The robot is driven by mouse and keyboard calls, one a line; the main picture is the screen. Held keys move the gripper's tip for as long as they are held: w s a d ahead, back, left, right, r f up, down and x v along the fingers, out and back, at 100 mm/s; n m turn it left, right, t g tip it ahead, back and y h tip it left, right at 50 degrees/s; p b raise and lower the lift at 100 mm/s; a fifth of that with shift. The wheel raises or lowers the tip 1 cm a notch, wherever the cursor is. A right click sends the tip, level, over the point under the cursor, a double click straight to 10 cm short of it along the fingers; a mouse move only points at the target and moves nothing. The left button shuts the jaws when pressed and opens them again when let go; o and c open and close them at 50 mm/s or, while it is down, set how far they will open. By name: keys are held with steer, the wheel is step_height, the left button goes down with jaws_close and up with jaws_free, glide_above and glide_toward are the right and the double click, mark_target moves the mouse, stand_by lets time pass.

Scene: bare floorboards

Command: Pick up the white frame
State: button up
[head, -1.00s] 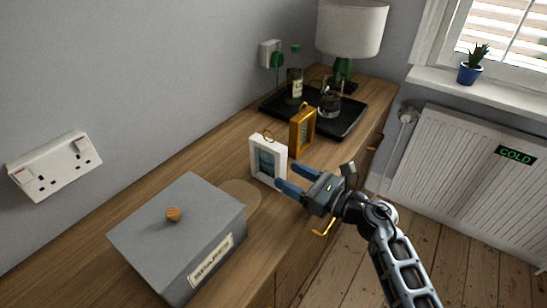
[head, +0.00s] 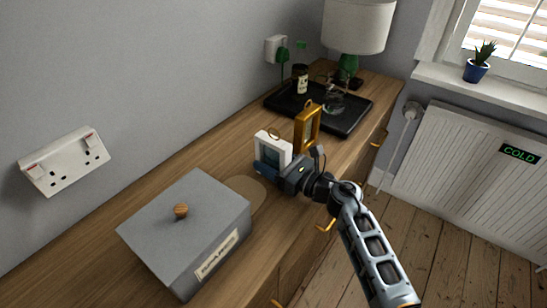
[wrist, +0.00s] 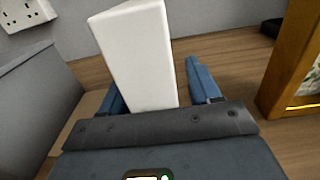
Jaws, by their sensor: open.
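The white frame (head: 272,148) stands on the wooden cabinet top, with a dark picture in it and a small ring on top. In the wrist view the white frame (wrist: 138,52) shows its side, tilted in the picture, between my two blue fingers. My gripper (head: 279,167) is open around its lower part. In the wrist view my gripper (wrist: 160,88) has a clear gap between the frame and the right finger; the left finger is close to the frame and partly hidden by it.
A gold frame (head: 307,128) stands just right of the white frame. A grey lidded box (head: 188,222) is at the front left. A black tray (head: 350,122) with a bottle and glassware lies behind, near a lamp (head: 357,25). A round mat (head: 245,190) lies beside the box.

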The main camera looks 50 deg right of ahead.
mark_target(272, 147)
steer(key=shift+c, duration=0.4)
jaws_close()
step_height(272, 147, up, 5)
steer(key=shift+s+f+p, duration=0.1)
steer(key=shift+f+p, duration=0.05)
steer(key=shift+p, duration=0.2)
steer(key=s+d+r, duration=0.6)
steer(key=s+d, duration=0.2)
steer(key=shift+s+r+b, duration=0.15)
steer(key=shift+b, duration=0.25)
